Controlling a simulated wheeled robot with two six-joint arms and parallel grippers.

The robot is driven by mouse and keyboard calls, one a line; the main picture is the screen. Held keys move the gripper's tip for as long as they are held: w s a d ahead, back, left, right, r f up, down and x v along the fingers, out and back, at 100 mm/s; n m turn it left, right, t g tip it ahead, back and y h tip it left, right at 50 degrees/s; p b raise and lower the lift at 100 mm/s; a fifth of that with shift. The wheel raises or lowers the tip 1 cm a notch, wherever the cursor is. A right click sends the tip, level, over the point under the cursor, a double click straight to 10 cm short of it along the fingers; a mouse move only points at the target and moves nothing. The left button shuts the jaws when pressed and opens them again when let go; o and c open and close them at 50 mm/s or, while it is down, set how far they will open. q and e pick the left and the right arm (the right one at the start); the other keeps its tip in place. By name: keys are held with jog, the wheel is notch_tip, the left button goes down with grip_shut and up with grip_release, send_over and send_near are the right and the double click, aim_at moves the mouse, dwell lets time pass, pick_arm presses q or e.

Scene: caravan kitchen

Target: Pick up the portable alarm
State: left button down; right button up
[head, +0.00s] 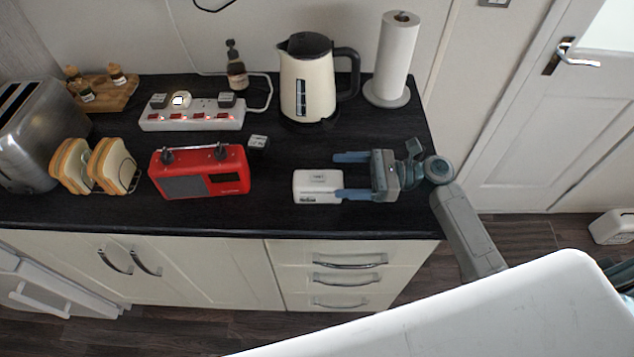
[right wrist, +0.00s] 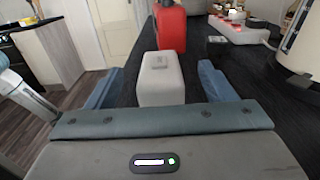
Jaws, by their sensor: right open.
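The portable alarm appears to be the small white box (head: 316,184) lying near the counter's front edge, with a grey patch on top and dark print on its front side. My right gripper (head: 338,176) is open at its right, fingers pointing left towards it. In the head view the nearer fingertip overlaps the box's right end; I cannot tell if they touch. In the right wrist view the box (right wrist: 163,82) stands straight ahead, in line with the gap between the blue fingers, with room on both sides. My left gripper is not in view.
A red radio (head: 199,172) stands left of the box. A kettle (head: 306,85), a paper towel roll (head: 397,55) and a power strip (head: 192,114) stand behind. A bread rack (head: 112,167) and a toaster (head: 30,135) are at the left. The counter around the box is clear.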

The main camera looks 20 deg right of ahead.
aim_at(324, 176)
jog(key=shift+a, duration=0.25)
jog(key=p+x, duration=0.2)
jog(key=x, duration=0.1)
jog(key=shift+w+a+f+p, duration=0.1)
jog(key=shift+a+f+p, duration=0.1)
jog(key=shift+a+p, duration=0.2)
jog(key=shift+w+a+f, duration=0.1)
jog(key=shift+a+f, duration=0.05)
jog(key=shift+a, duration=0.35)
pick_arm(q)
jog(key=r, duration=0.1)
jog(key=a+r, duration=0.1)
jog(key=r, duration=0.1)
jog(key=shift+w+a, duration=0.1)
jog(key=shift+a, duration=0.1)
pick_arm(e)
jog(key=shift+d, duration=0.1)
jog(key=c, duration=1.2)
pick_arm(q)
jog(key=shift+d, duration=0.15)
pick_arm(e)
jog(key=shift+o, duration=0.2)
